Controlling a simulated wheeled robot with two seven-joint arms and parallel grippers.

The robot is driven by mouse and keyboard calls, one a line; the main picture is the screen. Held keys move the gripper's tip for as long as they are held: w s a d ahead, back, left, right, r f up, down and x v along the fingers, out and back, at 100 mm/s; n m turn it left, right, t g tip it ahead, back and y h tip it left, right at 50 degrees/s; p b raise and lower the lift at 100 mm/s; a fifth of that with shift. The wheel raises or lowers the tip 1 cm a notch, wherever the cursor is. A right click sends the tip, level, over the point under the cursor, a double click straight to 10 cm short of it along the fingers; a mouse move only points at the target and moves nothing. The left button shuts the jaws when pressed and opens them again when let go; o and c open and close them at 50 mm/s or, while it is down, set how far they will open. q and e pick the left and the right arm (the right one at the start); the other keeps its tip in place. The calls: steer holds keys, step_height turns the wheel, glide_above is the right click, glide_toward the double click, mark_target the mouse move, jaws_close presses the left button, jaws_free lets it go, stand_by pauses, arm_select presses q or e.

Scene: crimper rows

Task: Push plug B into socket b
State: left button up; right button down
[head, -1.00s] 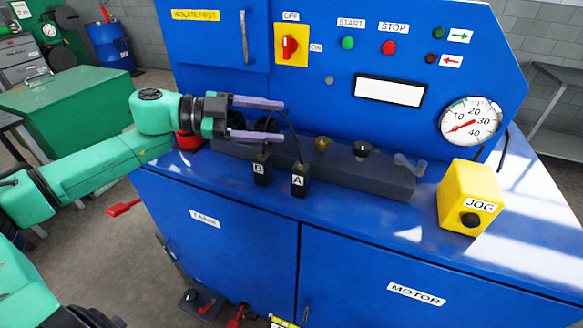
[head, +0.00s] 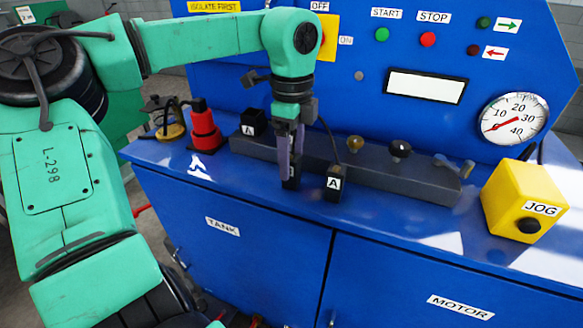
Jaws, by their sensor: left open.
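Plug B (head: 290,181) is a small black block at the front of the grey rail, mostly covered by my left gripper. My left gripper (head: 289,172) points down with its two purple-grey fingers open around or just in front of plug B; I cannot tell whether they touch it. Plug A (head: 333,186), black with a white A label, stands just to the right, with a dark cable rising from it. A black block labelled A (head: 254,122) sits at the rail's left end. Socket b is not visible; my gripper covers that part of the rail. My right gripper is out of view.
The grey rail (head: 400,186) also carries a brass knob (head: 355,144), a black knob (head: 400,149) and a small toggle. A red-and-black fitting (head: 205,130) stands left of it. The yellow JOG box (head: 524,200) is at the right. The blue front ledge is mostly clear.

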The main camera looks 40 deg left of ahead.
mark_target(294, 180)
arm_select(q)
step_height(294, 180, down, 4)
steer(key=shift+p, duration=0.55)
steer(key=shift+f, duration=0.1)
steer(key=shift+s, duration=0.1)
jaws_close()
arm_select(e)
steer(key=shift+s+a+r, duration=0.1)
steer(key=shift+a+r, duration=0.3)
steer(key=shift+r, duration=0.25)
